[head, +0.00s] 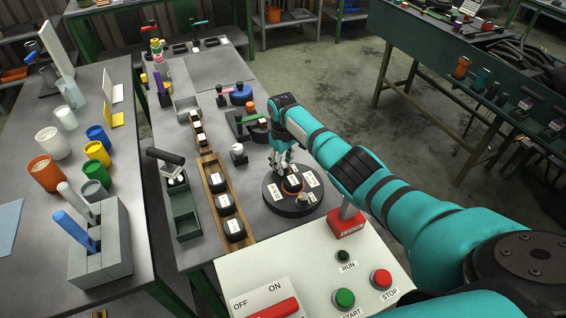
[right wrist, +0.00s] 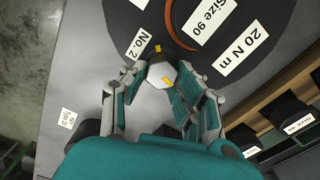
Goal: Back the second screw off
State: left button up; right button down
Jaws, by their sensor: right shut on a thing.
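A round black disc (head: 290,207) with white labels and an orange ring (head: 292,185) lies on the grey table. In the right wrist view the disc (right wrist: 105,12) shows labels "No. 2", "Size 90" and "20 N m". My right gripper (head: 282,168) reaches down to the disc's far edge. In the right wrist view my right gripper (right wrist: 163,84) is shut around a pale screw head (right wrist: 160,70) with yellow marks, beside the "No. 2" label. The screw's shank is hidden. A small pale part with yellow (head: 303,199) sits on the disc's near side. My left gripper is not in view.
A wooden rack (head: 213,178) with black labelled blocks stands left of the disc, beside a green tray (head: 181,210). A control panel (head: 240,268) with RUN, START and STOP is in front, with a red-based post (head: 346,225) near its far edge.

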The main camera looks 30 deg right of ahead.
jog(key=shift+r, duration=0.1)
dwell(0.4)
jog(key=c, duration=1)
grip_release()
notch_tip(320, 180, up, 12)
